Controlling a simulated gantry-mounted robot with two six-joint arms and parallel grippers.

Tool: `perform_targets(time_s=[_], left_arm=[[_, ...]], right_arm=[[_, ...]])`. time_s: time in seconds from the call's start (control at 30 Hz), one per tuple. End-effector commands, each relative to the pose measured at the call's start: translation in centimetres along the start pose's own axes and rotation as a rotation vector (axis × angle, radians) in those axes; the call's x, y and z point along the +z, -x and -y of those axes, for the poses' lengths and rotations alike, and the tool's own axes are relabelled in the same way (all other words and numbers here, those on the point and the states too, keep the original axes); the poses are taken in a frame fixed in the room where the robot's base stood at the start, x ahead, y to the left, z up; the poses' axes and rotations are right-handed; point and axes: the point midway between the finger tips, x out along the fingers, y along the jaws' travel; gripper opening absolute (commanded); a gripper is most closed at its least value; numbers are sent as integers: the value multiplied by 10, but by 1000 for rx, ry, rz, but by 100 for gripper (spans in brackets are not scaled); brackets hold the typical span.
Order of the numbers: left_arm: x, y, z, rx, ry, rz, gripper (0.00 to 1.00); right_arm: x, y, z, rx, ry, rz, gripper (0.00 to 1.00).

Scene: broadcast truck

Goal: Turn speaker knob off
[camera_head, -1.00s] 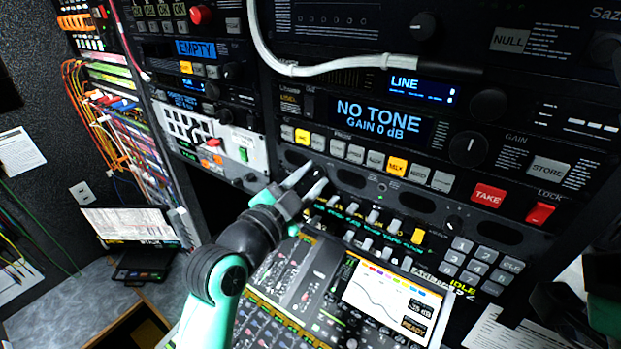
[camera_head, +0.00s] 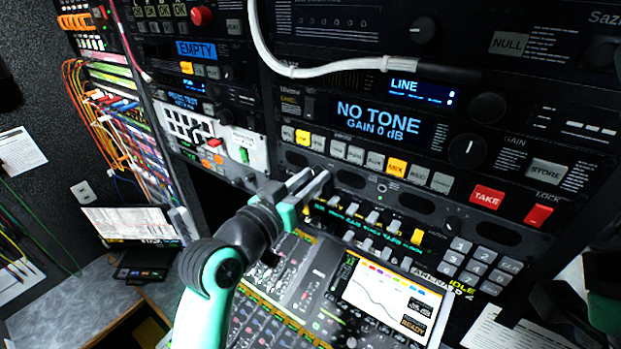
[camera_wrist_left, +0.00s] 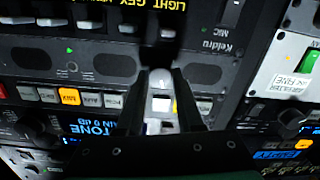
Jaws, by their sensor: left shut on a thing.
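The speaker panel (camera_head: 430,203) is a dark strip with several oval grilles under the NO TONE unit. My left gripper (camera_head: 322,178) reaches its face between two ovals. In the left wrist view, the left gripper (camera_wrist_left: 161,80) is shut on a small grey knob (camera_wrist_left: 160,76), with one dark finger on each side. The knob is mostly hidden by the fingers, and its pointer cannot be read. In the head view the gripper covers it. My right gripper (camera_head: 560,308) shows only as a dark shape at the lower right edge; its fingers cannot be made out.
A row of square buttons (camera_head: 355,154) runs just above the speaker panel. Small toggles (camera_head: 372,217) and a mixing console with a screen (camera_head: 392,297) lie below. A white cable (camera_head: 330,70) hangs across the upper rack. A keypad (camera_head: 475,262) is at the right.

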Motion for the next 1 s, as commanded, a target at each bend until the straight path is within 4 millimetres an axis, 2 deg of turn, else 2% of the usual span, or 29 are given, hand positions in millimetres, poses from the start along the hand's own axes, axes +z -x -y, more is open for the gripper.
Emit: perform_targets(time_s=[1.0], left_arm=[[2,0,2,36,963,29,0]], right_arm=[[-1,-1,0,0,0,0,0]])
